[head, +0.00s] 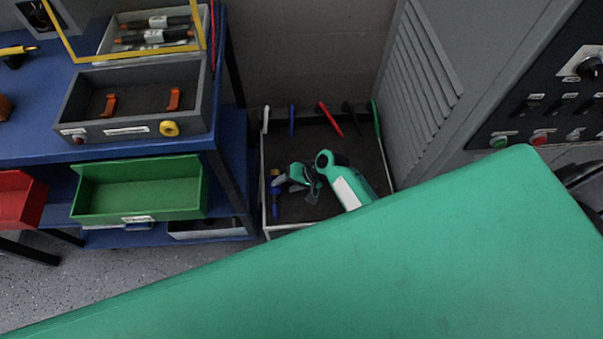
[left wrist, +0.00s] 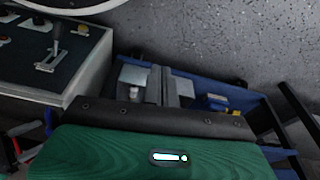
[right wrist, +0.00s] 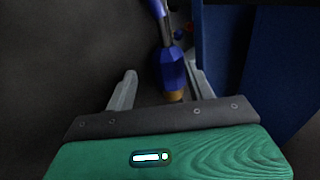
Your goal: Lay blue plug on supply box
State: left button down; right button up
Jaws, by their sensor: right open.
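The blue plug (head: 275,205) stands near the left wall of the low dark-floored tray. In the right wrist view the blue plug (right wrist: 172,68) has a brass-coloured end and a blue lead running up from it. My right gripper (head: 292,186) is down in the tray beside the plug. Its fingers (right wrist: 160,64) are spread, with the plug showing between them, nearer the right finger; contact is not clear. The grey box with orange clips (head: 135,104) on the blue bench looks like the supply box. My left gripper (left wrist: 161,84) shows only in its wrist view, fingers together, with nothing visible between them.
The tray (head: 263,160) sits between the blue bench (head: 130,148) and a grey louvred cabinet (head: 425,90). Several coloured leads hang at its back. A green bin (head: 140,190) and a red bin (head: 20,200) are below the bench top. My green arm covers the lower right foreground.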

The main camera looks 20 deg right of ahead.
pick_arm(q)
jog(key=f, duration=0.2)
jog(key=s+f+p, duration=0.1)
jog(key=f, duration=0.2)
jog(key=shift+s+a+f+p, duration=0.15)
jog(key=shift+a+f+p, duration=0.05)
jog(key=shift+f+p, duration=0.15)
pick_arm(e)
jog(key=v, duration=1.2)
jog(key=shift+r, duration=0.3)
